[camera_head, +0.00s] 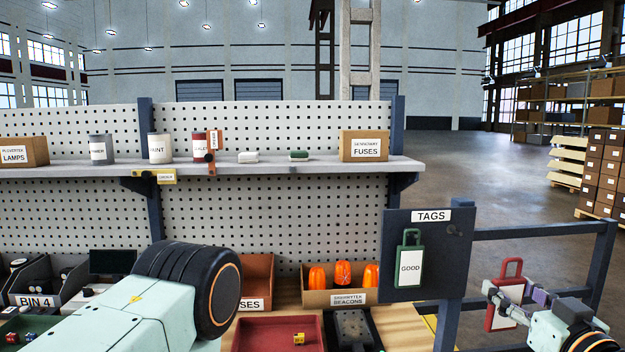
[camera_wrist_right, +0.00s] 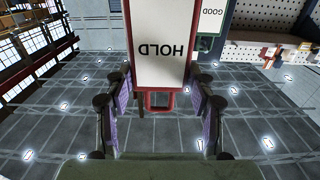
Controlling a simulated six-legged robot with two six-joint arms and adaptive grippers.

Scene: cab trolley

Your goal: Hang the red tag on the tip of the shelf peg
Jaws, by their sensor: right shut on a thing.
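The red tag (camera_head: 491,318) has a white face and a loop handle, and it is upright at the right of the head view. In the right wrist view the red tag (camera_wrist_right: 158,45) reads HOLD, upside down. My right gripper (camera_head: 515,297) is shut on it, with a finger on each side (camera_wrist_right: 160,100). My left gripper is out of view; only my left arm shows.
The TAGS board (camera_head: 425,285) carries a green GOOD tag (camera_head: 410,262) and a bare dark peg (camera_head: 452,230), between the red tag and the shelf (camera_head: 320,167). Cans and a FUSES box (camera_head: 364,146) stand on the shelf. A rail (camera_head: 540,231) runs behind the red tag.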

